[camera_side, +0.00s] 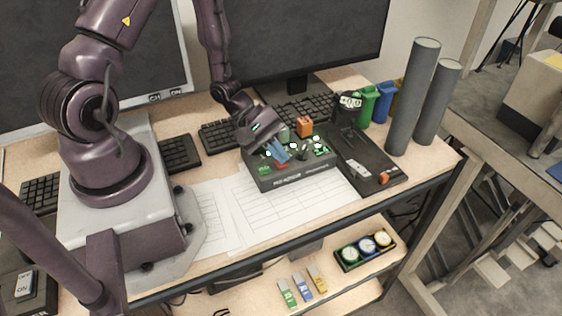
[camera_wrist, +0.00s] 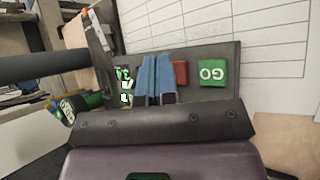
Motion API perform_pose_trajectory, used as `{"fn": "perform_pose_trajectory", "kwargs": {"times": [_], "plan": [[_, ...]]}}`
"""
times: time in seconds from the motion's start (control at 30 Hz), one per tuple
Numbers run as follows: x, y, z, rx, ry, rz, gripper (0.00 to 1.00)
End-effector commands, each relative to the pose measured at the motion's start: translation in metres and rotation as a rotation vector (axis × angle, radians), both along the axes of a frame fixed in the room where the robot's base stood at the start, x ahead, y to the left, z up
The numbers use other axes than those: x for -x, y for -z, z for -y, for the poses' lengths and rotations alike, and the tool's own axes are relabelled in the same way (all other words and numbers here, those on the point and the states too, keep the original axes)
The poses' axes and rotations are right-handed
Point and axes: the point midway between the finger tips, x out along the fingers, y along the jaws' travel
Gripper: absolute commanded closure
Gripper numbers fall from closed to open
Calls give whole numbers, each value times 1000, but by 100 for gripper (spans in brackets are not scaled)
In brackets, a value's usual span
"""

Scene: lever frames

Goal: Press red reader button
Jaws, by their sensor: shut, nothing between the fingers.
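The reader is a dark box (camera_side: 292,183) on the table in the side view; its dark top also shows in the wrist view (camera_wrist: 222,56). The red button (camera_wrist: 180,73) sits on it between my fingers and a green button marked GO (camera_wrist: 212,73). In the side view the red button (camera_side: 281,166) is partly hidden by my fingers. My gripper (camera_side: 282,157), with blue fingers, points down over the reader, close to the red button. In the wrist view my gripper (camera_wrist: 156,72) is shut and empty, just left of the red button. I cannot tell whether it touches the reader.
Grey cylinders (camera_side: 413,98) stand at the right back. Printed sheets (camera_side: 243,215) lie flat in front. Keyboards and monitors are behind.

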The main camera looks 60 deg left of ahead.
Motion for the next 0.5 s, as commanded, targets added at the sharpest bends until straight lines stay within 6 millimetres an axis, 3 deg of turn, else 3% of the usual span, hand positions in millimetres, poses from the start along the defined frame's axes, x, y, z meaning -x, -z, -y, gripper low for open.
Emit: {"fn": "perform_pose_trajectory", "kwargs": {"times": [0.5], "plan": [[2, 8, -1, -1, -4, -11, 100]]}}
